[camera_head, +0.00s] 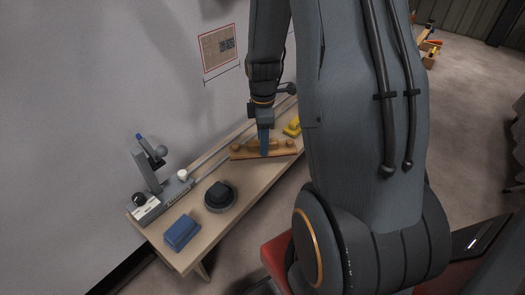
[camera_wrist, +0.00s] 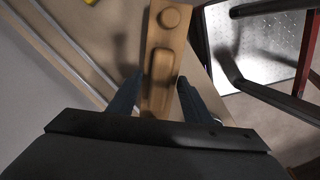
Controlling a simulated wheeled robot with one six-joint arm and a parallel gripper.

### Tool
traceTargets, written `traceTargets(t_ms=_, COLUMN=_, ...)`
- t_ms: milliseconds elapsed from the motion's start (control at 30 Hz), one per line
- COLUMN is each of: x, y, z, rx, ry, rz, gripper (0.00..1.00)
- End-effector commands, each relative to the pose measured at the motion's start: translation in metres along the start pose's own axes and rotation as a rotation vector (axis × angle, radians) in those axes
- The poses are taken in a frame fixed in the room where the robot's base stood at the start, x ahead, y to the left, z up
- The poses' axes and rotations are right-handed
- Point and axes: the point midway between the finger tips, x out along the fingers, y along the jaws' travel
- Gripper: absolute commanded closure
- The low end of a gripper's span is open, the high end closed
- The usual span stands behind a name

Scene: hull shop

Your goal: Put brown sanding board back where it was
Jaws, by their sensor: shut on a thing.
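The brown sanding board (camera_head: 282,151) is a long wooden board with a round knob and a raised grip. It lies across the far part of the narrow wooden bench in the head view, or just above it; I cannot tell which. My gripper (camera_head: 265,150) points down with its fingers around the board's grip. In the wrist view, the sanding board (camera_wrist: 168,42) runs lengthwise between the two fingers of my gripper (camera_wrist: 155,95), which sit on either side of its raised grip. The board's near end is hidden by my gripper body.
The bench (camera_head: 190,257) stands along the wall. It holds a blue block (camera_head: 182,233), a round dark tool (camera_head: 220,196), a grey device (camera_head: 150,170) and a yellow tool (camera_head: 292,127). A metal rail runs along its wall side.

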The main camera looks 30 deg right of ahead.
Motion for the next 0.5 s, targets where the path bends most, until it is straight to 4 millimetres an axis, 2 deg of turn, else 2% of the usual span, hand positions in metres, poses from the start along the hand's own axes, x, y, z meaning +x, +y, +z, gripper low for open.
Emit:
traceTargets(t_ms=167, x=0.012, y=0.000, z=0.000, rx=0.001, ry=0.000, rz=0.000, gripper=0.75)
traceTargets(t_ms=400, x=0.042, y=0.000, z=0.002, rx=0.004, ry=0.000, rz=-0.001, gripper=0.75)
traceTargets(t_ms=500, x=0.043, y=0.001, z=0.002, rx=0.005, ry=0.000, rz=0.002, gripper=0.78)
